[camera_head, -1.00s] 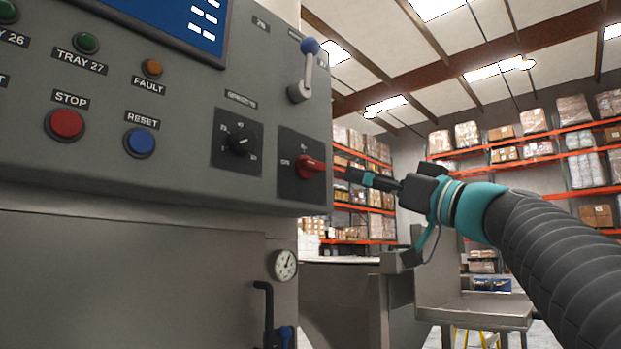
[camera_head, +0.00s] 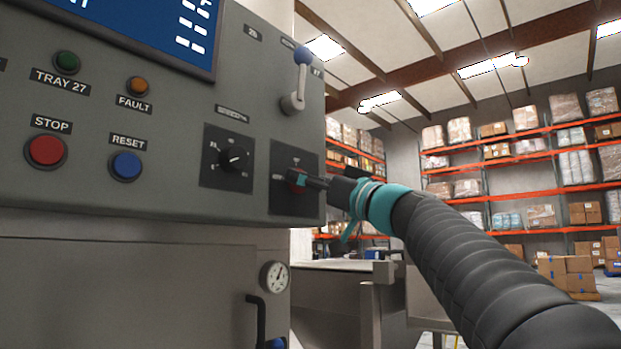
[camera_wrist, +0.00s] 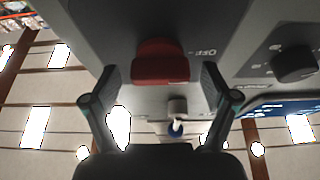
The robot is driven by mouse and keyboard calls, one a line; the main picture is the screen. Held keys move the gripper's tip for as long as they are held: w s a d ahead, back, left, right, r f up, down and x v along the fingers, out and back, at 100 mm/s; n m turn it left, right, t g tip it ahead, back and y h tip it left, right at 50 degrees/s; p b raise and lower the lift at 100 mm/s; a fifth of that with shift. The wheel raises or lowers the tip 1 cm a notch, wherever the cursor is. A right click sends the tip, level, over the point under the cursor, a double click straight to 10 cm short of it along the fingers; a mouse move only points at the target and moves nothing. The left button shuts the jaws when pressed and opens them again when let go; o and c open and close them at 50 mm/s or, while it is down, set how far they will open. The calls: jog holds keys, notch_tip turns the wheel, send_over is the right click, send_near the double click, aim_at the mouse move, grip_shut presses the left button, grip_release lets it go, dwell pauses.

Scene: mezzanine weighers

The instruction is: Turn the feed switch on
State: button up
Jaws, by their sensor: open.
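The feed switch is a red rotary handle (camera_wrist: 160,62) on a dark square plate (camera_head: 282,205) at the right end of the grey control panel. In the wrist view the red handle is ahead, between the two open fingers of my gripper (camera_wrist: 158,88), with a gap on each side. An "OFF" label shows beside it in that view. In the head view my gripper (camera_head: 303,181) is in front of the switch and hides most of the red handle. I cannot tell which way the handle points or whether a finger touches it.
A black rotary knob (camera_head: 234,158) sits left of the switch, and a blue-tipped lever (camera_head: 298,85) above it. Stop (camera_head: 46,150) and reset (camera_head: 126,165) buttons are further left. A gauge (camera_head: 274,276) and black pipe handle are below. Open space lies right of the panel.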

jog(key=c, duration=1.2)
jog(key=shift+o, duration=0.2)
jog(key=shift+m, duration=0.4)
jog(key=m+t+h+p, duration=0.1)
jog(key=m+h, duration=0.1)
jog(key=m, duration=0.1)
jog(key=m+t+h+p, duration=0.1)
jog(key=m, duration=0.3)
jog(key=m+h+p, duration=0.1)
jog(key=m+h, duration=0.1)
jog(key=m, duration=0.2)
jog(key=shift+s+a+r+t+h, duration=0.1)
jog(key=shift+s+r+t+h, duration=0.05)
jog(key=shift+r+t+h, duration=0.2)
jog(key=m+h+p, duration=0.1)
jog(key=m, duration=0.1)
jog(key=m+p, duration=0.2)
jog(key=m, duration=0.1)
jog(key=shift+f+m+h, duration=0.15)
jog(key=shift+m+h, duration=0.15)
jog(key=shift+h, duration=0.05)
jog(key=shift+m+g+h, duration=0.3)
jog(key=shift+m+g, duration=0.15)
jog(key=shift+m, duration=0.75)
jog(key=shift+m+g+h, duration=0.3)
jog(key=shift+m+g, duration=0.1)
jog(key=shift+m, duration=0.8)
